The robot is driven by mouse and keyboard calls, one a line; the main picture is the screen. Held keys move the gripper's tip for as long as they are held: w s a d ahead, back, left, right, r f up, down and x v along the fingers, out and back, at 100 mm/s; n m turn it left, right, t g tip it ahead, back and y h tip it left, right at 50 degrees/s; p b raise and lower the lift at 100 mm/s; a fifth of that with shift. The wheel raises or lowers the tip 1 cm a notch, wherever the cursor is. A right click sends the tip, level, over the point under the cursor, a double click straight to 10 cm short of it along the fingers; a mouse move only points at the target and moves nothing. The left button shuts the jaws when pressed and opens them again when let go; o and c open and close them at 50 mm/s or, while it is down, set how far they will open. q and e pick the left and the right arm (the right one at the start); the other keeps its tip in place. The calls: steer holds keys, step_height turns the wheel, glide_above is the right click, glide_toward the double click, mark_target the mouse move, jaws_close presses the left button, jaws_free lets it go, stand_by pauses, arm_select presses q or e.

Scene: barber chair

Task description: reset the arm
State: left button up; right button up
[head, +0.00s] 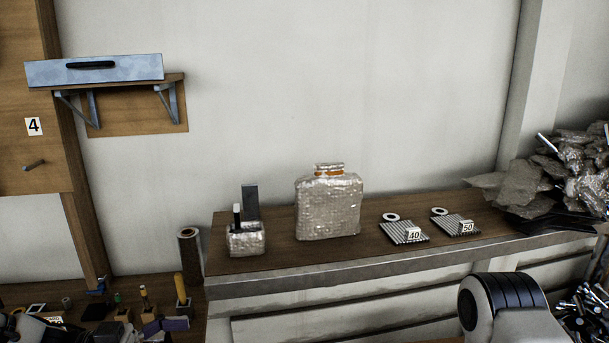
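A rounded white arm link (505,308) with black bands shows at the bottom right of the head view; it is mine. It stands in front of the wooden shelf (280,259), near its right part.
On the shelf stand a small wrapped box (246,240), a large wrapped bottle (328,208) and two striped pads (404,233) (456,225). Crumpled material (540,185) fills the right. Small tools crowd the lower left bench (190,325). A wall shelf (130,83) hangs upper left.

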arm_select(q)
steer(key=s+d+f+n+y, duration=0.2)
steer(key=f+n, duration=0.1)
steer(key=f, duration=0.5)
steer(key=s+d+f+n+y, duration=0.2)
steer(key=d+f+n, duration=0.15)
steer(key=f, duration=0.55)
steer(key=s+d+f+n+y, duration=0.2)
steer(key=f+n, duration=0.2)
steer(key=f, duration=0.4)
steer(key=s+a+f+n+g+y, duration=0.2)
steer(key=s+a+f+n+y, duration=0.3)
steer(key=s+a+f+y, duration=0.5)
steer(key=s+a+y, duration=0.1)
steer(key=s+a, duration=0.1)
steer(key=s, duration=0.1)
steer(key=shift+s+f+g, duration=0.3)
steer(key=shift+s+f, duration=0.05)
steer(key=shift+n, duration=0.25)
